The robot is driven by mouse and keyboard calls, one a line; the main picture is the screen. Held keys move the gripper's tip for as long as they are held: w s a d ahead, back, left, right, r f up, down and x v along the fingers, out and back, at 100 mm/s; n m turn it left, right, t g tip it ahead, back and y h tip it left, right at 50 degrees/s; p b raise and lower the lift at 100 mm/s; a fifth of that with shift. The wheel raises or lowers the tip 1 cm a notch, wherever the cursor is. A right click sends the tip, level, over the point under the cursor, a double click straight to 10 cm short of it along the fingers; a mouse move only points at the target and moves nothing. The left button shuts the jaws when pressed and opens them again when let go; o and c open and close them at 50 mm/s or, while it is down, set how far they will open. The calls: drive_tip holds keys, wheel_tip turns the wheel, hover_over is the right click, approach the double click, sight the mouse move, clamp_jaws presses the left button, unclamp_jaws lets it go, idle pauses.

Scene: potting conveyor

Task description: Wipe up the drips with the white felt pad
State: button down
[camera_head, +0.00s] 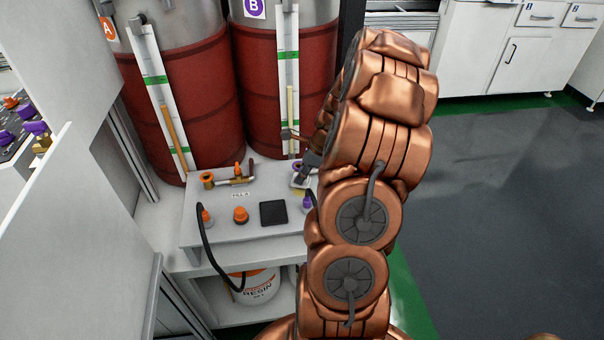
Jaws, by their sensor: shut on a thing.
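My gripper (304,173) reaches down over the right side of the white fill bench (222,232), largely hidden behind my copper arm. Its dark fingers are shut on a small white pad (299,183), which looks like the felt pad. The pad is low over the bench top; I cannot tell whether it touches. A small yellowish patch (299,192) shows just below the pad and may be a drip. No other drips can be made out, and the bench right of the gripper is hidden by my arm.
Two red-banded drums, A (190,100) and B (262,85), stand behind the bench. A brass valve pipe (235,181), an orange knob (240,215), a black square plate (273,213) and a purple-capped fitting (307,203) are on the bench. A resin bucket (255,287) sits below. Open floor lies right.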

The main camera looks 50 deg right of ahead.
drive_tip(key=shift+f, duration=1)
idle(0.6)
drive_tip(key=shift+s+a, duration=0.65)
drive_tip(key=shift+s, duration=0.2)
drive_tip(key=shift+s+a, duration=0.6)
drive_tip(key=shift+s, duration=0.2)
drive_tip(key=shift+w+d, duration=0.1)
drive_tip(key=shift+w+d+f+p, duration=0.1)
drive_tip(key=shift+w+d+p, duration=0.5)
drive_tip(key=shift+w, duration=0.15)
drive_tip(key=shift+w+d+f+p, duration=0.1)
drive_tip(key=shift+w+d+p, duration=0.45)
drive_tip(key=shift+w, duration=0.2)
drive_tip(key=shift+r, duration=0.15)
drive_tip(key=shift+s, duration=0.1)
